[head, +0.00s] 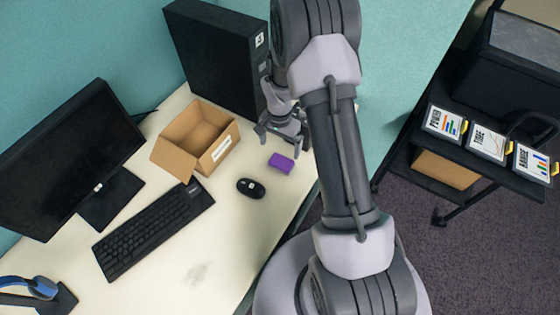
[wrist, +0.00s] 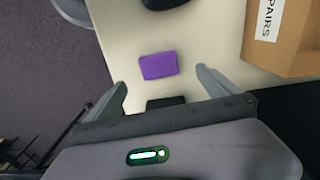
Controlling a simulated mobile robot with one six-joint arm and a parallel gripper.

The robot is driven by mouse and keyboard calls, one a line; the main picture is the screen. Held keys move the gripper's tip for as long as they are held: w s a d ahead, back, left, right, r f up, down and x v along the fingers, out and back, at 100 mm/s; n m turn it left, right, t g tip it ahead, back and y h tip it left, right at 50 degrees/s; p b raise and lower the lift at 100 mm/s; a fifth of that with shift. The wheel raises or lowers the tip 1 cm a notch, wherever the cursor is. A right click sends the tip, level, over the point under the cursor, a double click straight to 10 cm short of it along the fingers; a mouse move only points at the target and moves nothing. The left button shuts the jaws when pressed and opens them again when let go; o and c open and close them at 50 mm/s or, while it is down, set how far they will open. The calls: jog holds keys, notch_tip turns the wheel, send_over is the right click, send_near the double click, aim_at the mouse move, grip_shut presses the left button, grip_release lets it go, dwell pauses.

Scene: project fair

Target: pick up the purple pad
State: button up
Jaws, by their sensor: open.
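The purple pad (head: 281,163) lies flat on the white desk near its right edge, beside the black mouse. In the wrist view the purple pad (wrist: 158,65) sits beyond and between my two fingertips, apart from both. My gripper (head: 281,136) is open and empty, just behind the pad in the head view. In the wrist view my gripper's fingers (wrist: 160,78) are spread wide on either side. The gap between my gripper and the desk top is hard to judge.
A cardboard box (head: 197,141) stands left of my gripper. The black mouse (head: 250,188), keyboard (head: 150,232) and monitor (head: 68,160) are further left. A black computer tower (head: 215,58) stands behind. A dark cart (head: 465,152) with framed cards stands right, across carpet.

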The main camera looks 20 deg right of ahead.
jog(key=b, duration=0.1)
send_over(281, 161)
jog(key=f, duration=0.5)
jog(key=shift+s+a+f, duration=0.1)
jog(key=shift+a+f, duration=0.05)
jog(key=shift+a, duration=0.1)
jog(key=f, duration=0.1)
jog(key=f+b, duration=0.1)
jog(key=f, duration=0.1)
jog(key=f+b, duration=0.1)
jog(key=f, duration=0.1)
jog(key=shift+d+f, duration=0.25)
jog(key=shift+d, duration=0.1)
jog(key=shift+r, duration=0.15)
jog(key=shift+c, duration=0.9)
jog(key=c, duration=1.2)
jog(key=shift+r+p, duration=0.8)
jog(key=shift+r, duration=1.15)
jog(key=s+d+p, duration=0.1)
jog(key=s+d, duration=0.2)
jog(key=s, duration=0.4)
jog(key=s+d+r+p, duration=0.1)
jog(key=s+d, duration=0.2)
jog(key=s, duration=0.4)
jog(key=shift+s, duration=0.4)
